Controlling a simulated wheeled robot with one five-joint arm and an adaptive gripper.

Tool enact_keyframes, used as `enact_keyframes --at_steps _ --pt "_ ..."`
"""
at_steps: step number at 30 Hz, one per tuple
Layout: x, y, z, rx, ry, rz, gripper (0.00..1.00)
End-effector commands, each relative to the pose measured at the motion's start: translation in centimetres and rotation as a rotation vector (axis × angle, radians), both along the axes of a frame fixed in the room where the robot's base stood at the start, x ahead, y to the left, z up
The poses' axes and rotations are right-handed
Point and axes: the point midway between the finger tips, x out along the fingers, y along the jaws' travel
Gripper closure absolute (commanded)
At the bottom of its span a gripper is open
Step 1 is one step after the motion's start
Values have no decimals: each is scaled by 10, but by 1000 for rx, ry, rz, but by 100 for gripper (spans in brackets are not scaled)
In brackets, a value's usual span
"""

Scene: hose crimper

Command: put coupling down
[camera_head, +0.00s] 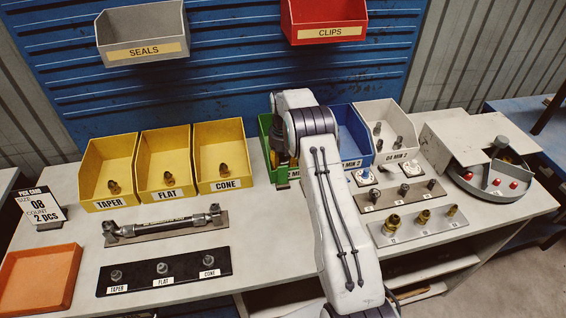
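My gripper (283,158) points down at the green bin (265,128) behind the workbench's middle. My arm hides much of it. I cannot see whether its fingers are open or shut, or whether a coupling is between them. Brass couplings sit in the yellow bins TAPER (108,152), FLAT (163,148) and CONE (219,142). The blue bin (352,130) is partly hidden by my arm. The pick card (40,207) at the left reads size 08, count 2 pcs.
A hose (165,222) lies on a holder, behind a black strip (125,289) with three fittings. An orange tray (38,278) is front left. A plate of brass fittings (390,238) and the round crimper (483,160) are at right. Grey SEALS (142,28) and red CLIPS (325,15) bins hang above.

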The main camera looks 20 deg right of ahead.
Motion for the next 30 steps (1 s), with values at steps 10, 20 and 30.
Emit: enact_keyframes --at_steps 10,20,30 --pt "0 0 -2 0 0 0 50" --pt "1 0 9 -1 -3 0 50" --pt "1 -1 59 -2 -6 0 50"
